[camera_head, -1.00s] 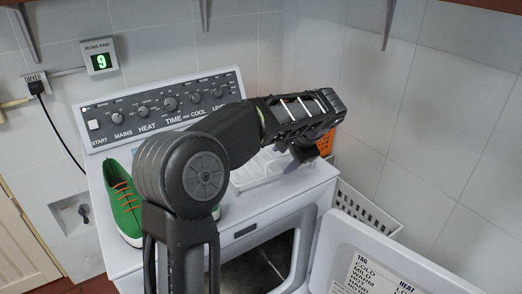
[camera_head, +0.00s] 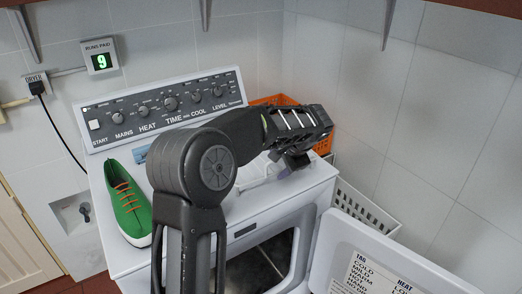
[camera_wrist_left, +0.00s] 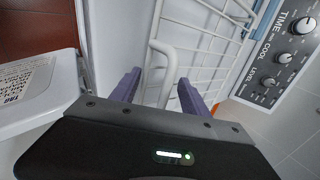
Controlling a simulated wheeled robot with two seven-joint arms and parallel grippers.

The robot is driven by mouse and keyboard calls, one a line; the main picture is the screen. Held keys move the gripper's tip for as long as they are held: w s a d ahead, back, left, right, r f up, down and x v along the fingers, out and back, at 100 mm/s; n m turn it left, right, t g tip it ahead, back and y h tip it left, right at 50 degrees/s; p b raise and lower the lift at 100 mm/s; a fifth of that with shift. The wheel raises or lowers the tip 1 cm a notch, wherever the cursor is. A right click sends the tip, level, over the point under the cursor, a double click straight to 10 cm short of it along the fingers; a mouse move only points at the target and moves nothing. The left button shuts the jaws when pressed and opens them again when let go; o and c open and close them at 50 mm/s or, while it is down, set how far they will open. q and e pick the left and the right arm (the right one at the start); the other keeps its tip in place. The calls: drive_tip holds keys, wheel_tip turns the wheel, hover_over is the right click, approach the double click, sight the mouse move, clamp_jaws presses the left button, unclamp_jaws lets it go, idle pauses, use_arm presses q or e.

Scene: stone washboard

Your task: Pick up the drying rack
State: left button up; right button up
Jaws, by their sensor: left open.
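The drying rack is white wire; part of it (camera_head: 258,172) shows on top of the dryer behind my left arm. In the left wrist view its white bars (camera_wrist_left: 172,50) fill the upper middle, with one thick bent bar running down between my fingers. My left gripper (camera_wrist_left: 158,92) is open, its two purple fingers on either side of that bar and not closed on it. In the head view the left gripper (camera_head: 292,162) is low over the right part of the dryer top, its fingers mostly hidden. My right gripper is not in view.
A green shoe (camera_head: 127,200) stands on the dryer's left side. The dryer's control panel (camera_head: 165,108) rises behind. An orange basket (camera_head: 275,100) and a white basket (camera_head: 365,212) are at the right. The open dryer door (camera_head: 375,262) sticks out in front.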

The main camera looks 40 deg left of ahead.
use_arm(q)
drive_tip(key=shift+c, duration=0.5)
clamp_jaws()
idle(0.5)
